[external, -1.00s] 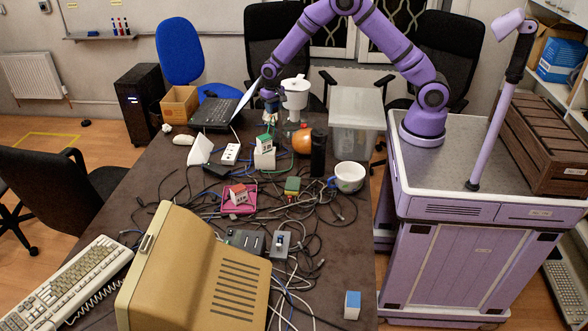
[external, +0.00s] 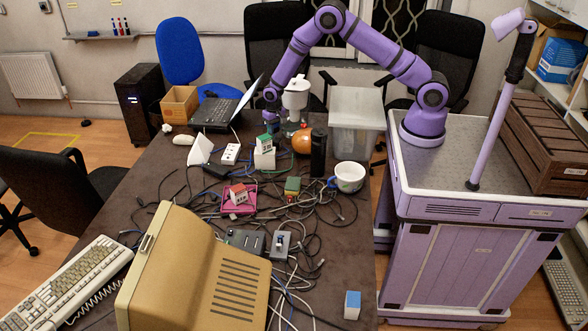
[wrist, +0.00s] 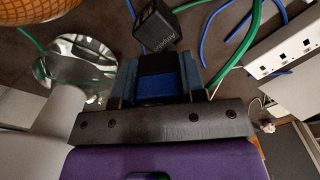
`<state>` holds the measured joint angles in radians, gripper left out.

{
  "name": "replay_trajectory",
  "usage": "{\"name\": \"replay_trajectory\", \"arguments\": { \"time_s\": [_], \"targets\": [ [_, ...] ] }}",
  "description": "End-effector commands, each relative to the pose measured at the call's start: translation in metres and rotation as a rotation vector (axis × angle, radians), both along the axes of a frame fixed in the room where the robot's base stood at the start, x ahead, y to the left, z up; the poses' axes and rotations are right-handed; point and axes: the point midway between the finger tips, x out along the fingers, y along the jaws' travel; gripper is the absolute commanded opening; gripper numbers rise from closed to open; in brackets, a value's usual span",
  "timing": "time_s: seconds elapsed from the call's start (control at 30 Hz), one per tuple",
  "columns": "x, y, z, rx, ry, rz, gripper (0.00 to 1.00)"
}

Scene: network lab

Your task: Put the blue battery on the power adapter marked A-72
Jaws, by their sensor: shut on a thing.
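A white block with a blue top (external: 352,305) stands at the near right.
Cables tangle across the table's middle.

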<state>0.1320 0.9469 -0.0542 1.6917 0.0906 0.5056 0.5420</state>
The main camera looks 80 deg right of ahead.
Motion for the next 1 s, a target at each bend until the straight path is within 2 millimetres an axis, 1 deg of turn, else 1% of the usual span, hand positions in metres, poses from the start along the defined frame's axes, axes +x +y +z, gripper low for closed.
{"name": "replay_trajectory", "arguments": {
  "time_s": [0.3, 0.67, 0.7, 0.77, 0.8, 1.0],
  "targets": [
    [0.000, 0.000, -0.035, 0.000, 0.000, 0.000, 0.13],
    [0.000, 0.000, -0.038, 0.000, 0.000, 0.000, 0.13],
    [0.000, 0.000, -0.039, 0.000, 0.000, 0.000, 0.40],
    [0.000, 0.000, -0.039, 0.000, 0.000, 0.000, 0.54],
    [0.000, 0.000, -0.039, 0.000, 0.000, 0.000, 0.63],
    [0.000, 0.000, -0.039, 0.000, 0.000, 0.000, 0.64]
  ]
}}
